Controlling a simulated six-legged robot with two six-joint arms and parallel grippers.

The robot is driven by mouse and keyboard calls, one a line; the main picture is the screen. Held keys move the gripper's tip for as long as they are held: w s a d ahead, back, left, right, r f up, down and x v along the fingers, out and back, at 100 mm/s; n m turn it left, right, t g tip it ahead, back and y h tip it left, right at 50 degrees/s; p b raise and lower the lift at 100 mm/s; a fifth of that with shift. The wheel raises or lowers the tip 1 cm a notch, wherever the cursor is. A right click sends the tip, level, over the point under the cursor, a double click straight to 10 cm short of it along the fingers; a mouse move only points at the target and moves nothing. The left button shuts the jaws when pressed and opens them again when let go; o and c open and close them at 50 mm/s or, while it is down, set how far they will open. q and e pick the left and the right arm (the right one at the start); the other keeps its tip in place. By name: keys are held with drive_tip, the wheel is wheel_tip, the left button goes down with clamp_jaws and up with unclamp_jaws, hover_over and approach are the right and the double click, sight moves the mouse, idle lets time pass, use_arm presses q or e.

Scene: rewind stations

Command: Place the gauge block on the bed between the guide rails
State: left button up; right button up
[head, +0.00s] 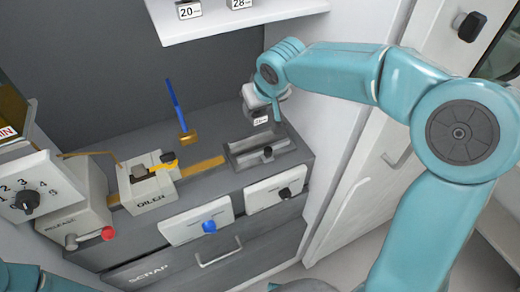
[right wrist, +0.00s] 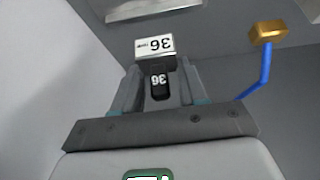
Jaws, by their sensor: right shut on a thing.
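The gauge block (head: 261,120) is a small pale block in my right gripper (head: 260,106), held above the back of the bed in the head view. The arm partly covers the block. Of my left arm only a teal link shows at the bottom left; its gripper is out of view.
A shelf (head: 240,28) above holds blocks marked 20 (head: 189,11) and 28 (head: 239,4). Left of the bed are a blue-handled tool (head: 176,105), the oiler (head: 150,190) and a dial box (head: 32,190). A white cabinet (head: 350,170) stands close on the right.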

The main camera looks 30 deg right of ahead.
sight(256, 138)
drive_tip(key=shift+w+d+f, duration=0.15)
drive_tip(key=shift+d+f, duration=0.05)
drive_tip(key=shift+f, duration=0.3)
wheel_tip(256, 138, down, 9)
drive_tip(key=shift+f+b, duration=0.2)
drive_tip(key=shift+b, duration=0.4)
drive_tip(key=shift+f, duration=0.15)
drive_tip(key=o, duration=1.2)
